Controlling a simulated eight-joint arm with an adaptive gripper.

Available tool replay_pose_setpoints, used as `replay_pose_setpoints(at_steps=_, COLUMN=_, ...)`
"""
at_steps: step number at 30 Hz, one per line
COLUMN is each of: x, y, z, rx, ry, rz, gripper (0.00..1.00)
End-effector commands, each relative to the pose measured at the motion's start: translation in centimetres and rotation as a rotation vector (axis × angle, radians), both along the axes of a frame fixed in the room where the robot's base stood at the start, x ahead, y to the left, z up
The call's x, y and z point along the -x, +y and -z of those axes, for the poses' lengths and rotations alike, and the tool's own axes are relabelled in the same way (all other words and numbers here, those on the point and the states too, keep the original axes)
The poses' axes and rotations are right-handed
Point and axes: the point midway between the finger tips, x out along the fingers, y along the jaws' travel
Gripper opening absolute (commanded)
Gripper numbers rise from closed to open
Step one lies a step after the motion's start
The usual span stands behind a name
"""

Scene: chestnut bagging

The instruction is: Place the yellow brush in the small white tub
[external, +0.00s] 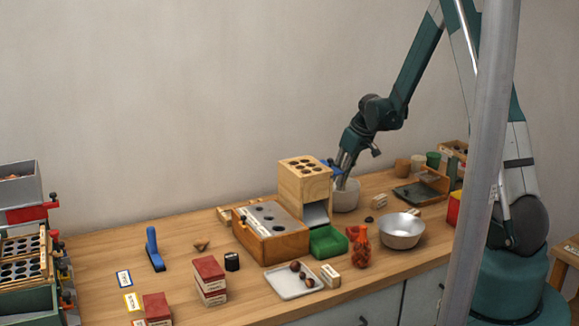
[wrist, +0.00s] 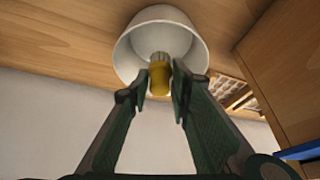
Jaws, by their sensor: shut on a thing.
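The small white tub (external: 345,203) stands on the bench behind the wooden box with holes, and its round opening shows in the wrist view (wrist: 127,52). My gripper (external: 343,181) points down into the tub's mouth. In the wrist view my gripper (wrist: 161,82) is shut on the yellow brush (wrist: 160,76). The brush shows against the tub's inside, with a pale grey end beyond the yellow part. I cannot tell whether it touches the tub's bottom. The brush is hidden in the external view.
The tall wooden box (external: 305,182) stands close at the tub's left, with a blue part beside my gripper.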

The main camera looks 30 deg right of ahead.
Motion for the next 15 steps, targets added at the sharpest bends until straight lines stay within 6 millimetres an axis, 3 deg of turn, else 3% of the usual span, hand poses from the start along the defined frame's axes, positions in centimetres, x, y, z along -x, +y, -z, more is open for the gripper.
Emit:
replay_pose_setpoints(at_steps=8, x=0.01, y=0.00, z=0.01, rx=0.000, ry=0.000, rz=0.000, gripper=0.09)
replay_pose_setpoints(at_steps=9, x=0.01, y=0.00, z=0.01, rx=0.000, ry=0.000, rz=0.000, gripper=0.26)
replay_pose_setpoints(at_steps=12, x=0.01, y=0.01, z=0.01, rx=0.000, ry=0.000, rz=0.000, gripper=0.38)
replay_pose_setpoints(at_steps=15, x=0.01, y=0.00, z=0.01, rx=0.000, ry=0.000, rz=0.000, gripper=0.38)
